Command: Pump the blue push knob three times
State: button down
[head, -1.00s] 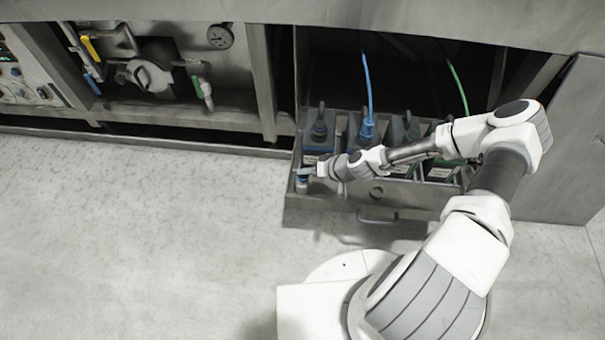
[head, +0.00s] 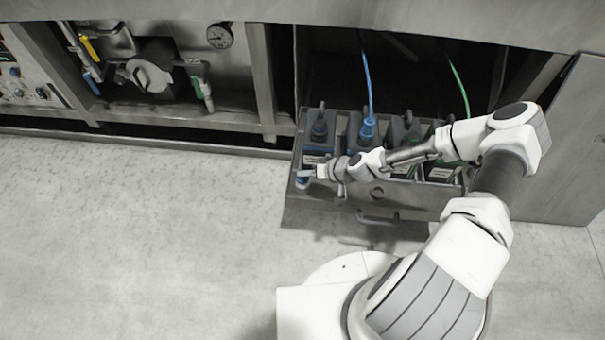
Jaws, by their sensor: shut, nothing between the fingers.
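The blue push knob (head: 302,183) is at the left front corner of the pulled-out metal drawer (head: 330,207). It is small and partly covered from above by my gripper (head: 305,174). My gripper is shut, with nothing between its fingers, and its tips lie over the knob. They appear to touch its top, but at this size I cannot be sure of the contact or how far the knob is pressed in.
The drawer holds several dark canisters, one with a blue hose (head: 367,85) and one with a green hose (head: 460,88). A drawer handle (head: 378,218) sticks out in front. Valves and a gauge (head: 220,36) are at the left. The floor at the left is clear.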

aim_at(306, 179)
jog(key=shift+f, duration=0.45)
dwell(0.5)
jog(key=shift+r+p, duration=1)
jog(key=shift+r, duration=0.75)
jog(key=shift+r, duration=0.1)
notch_tip(306, 179, up, 5)
jog(key=p, duration=0.3)
